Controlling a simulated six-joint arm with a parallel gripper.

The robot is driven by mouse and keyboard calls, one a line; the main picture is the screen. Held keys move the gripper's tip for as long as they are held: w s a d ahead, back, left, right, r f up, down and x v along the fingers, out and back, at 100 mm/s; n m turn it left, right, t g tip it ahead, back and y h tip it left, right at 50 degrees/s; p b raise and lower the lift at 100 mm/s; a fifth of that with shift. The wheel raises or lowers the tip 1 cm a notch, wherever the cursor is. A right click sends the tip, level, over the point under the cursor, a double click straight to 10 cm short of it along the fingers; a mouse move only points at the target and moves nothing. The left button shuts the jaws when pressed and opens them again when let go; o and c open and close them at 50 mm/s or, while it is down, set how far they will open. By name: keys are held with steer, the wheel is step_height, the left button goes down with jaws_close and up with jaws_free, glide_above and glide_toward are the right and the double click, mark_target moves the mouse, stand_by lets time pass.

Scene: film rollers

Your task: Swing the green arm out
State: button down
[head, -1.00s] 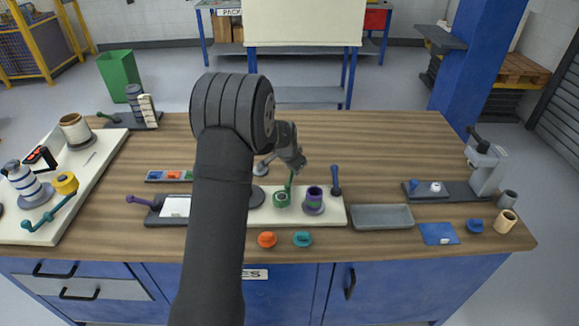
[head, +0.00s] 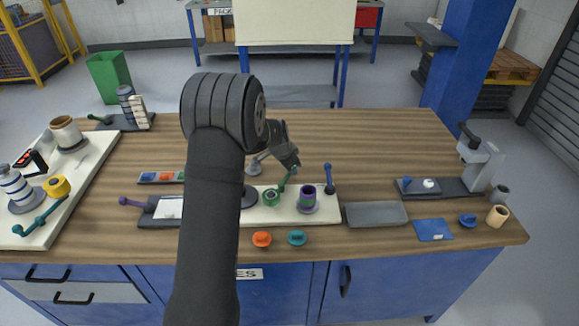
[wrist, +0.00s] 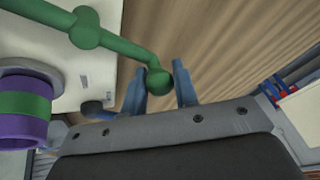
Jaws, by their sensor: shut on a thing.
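In the wrist view the green arm (wrist: 125,47) runs from a round joint at the upper left to a ball knob. My gripper (wrist: 160,88) has a blue-grey finger on each side of that knob and is shut on it. In the head view my gripper (head: 293,170) is at the arm's upper end, and its fingertips are hard to make out.
A purple roller with a green band (head: 307,195) stands just right of the green arm, and a blue lever (head: 328,178) stands beyond it. A grey tray (head: 376,214) lies to the right. Orange (head: 261,239) and teal (head: 297,237) knobs lie in front.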

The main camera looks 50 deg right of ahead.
mark_target(279, 184)
steer(key=shift+s, duration=0.1)
steer(key=c, duration=1.2)
jaws_free()
steer(key=v, duration=1.7)
steer(key=shift+a+r, duration=0.1)
steer(key=shift+r, duration=0.1)
steer(key=x, duration=1.7)
steer(key=shift+f, duration=0.25)
steer(key=shift+r, duration=0.1)
